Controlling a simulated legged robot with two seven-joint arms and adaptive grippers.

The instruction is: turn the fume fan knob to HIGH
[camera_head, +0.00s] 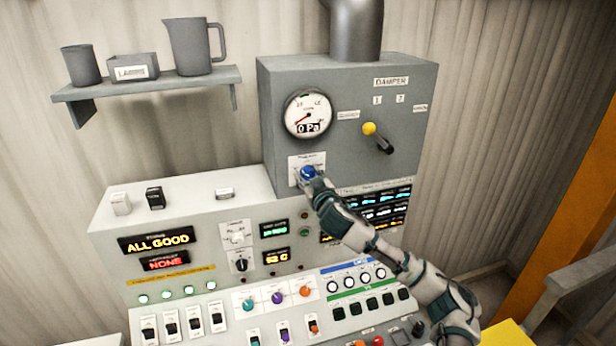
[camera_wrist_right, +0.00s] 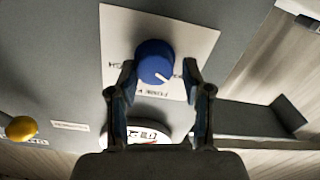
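The fume fan knob is a round blue knob (camera_head: 308,172) on a white label plate, below the pressure gauge on the grey upper box. In the right wrist view the blue knob (camera_wrist_right: 154,62) shows a white pointer mark toward the lower right. My right gripper (camera_head: 312,182) is at the knob, and its fingers (camera_wrist_right: 158,72) stand apart, one on each side of the knob. I cannot tell whether the fingertips touch it. The label (camera_wrist_right: 112,40) is partly hidden by the fingers and knob, and the HIGH mark cannot be read. My left gripper is not in view.
The gauge (camera_head: 308,114) reads 0 Pa. A damper lever with a yellow ball (camera_head: 369,128) sits right of the knob. The lower console (camera_head: 180,240) carries many switches, small knobs and displays. A shelf (camera_head: 150,88) with a jug (camera_head: 192,48) is at upper left.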

